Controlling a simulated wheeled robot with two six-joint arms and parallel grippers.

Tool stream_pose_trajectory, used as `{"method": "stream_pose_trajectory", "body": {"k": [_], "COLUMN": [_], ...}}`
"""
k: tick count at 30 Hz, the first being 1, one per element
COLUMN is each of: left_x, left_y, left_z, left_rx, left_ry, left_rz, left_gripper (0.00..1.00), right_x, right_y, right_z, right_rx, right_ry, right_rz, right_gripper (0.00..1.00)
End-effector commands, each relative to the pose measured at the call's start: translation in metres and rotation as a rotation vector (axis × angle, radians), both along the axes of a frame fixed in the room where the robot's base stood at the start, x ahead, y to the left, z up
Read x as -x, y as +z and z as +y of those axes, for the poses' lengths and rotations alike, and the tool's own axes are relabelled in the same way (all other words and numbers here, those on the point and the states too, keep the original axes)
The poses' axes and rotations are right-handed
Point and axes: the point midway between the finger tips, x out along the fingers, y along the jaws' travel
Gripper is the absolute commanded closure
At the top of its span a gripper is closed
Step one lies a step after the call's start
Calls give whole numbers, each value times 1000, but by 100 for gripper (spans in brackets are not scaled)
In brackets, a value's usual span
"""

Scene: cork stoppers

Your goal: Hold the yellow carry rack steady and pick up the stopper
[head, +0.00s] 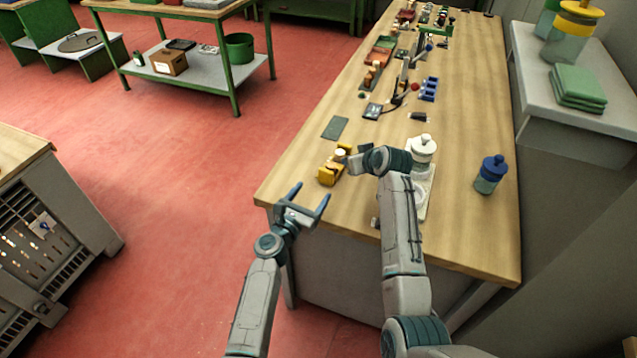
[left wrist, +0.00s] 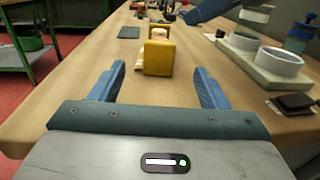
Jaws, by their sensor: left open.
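The yellow carry rack (head: 327,177) stands near the left edge of the wooden table. In the left wrist view its yellow end (left wrist: 157,58) faces me, between and beyond my fingers. A small pale piece (head: 340,155) at the rack looks like a stopper, but it is too small to be sure. My left gripper (head: 308,198) is open and empty, off the table's near left corner and short of the rack, touching nothing. My right gripper (head: 350,162) is beside the rack on its right. I cannot make out its jaws or whether it holds anything.
A white-lidded jar (head: 422,150) stands on a pale stand (head: 424,202) behind my right arm. A blue-lidded jar (head: 489,175) stands to the right. A dark grey mat (head: 335,128) lies beyond the rack. The table's near right part is clear.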

Motion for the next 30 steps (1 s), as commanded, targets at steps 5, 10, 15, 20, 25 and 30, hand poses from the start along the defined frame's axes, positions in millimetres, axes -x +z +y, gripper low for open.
{"method": "stream_pose_trajectory", "body": {"k": [5,10,15,20,25,30], "left_x": [-33,-56,-68,-71,-71,-71], "left_y": [1,0,0,0,0,0], "left_z": [-14,-24,-29,-31,-30,-30], "left_rx": [0,-1,-2,-2,-2,-2], "left_ry": [0,0,1,2,2,2], "left_rz": [0,0,-1,0,0,0], "left_gripper": [31,31,31,31,31,62], "right_x": [0,0,0,0,0,0], "right_y": [0,0,0,0,0,0], "right_z": [0,0,0,0,0,0], "right_rx": [0,0,0,0,0,0], "right_ry": [0,0,0,0,0,0], "right_rz": [0,0,0,0,0,0], "right_gripper": [64,64,64,64,64,64]}}
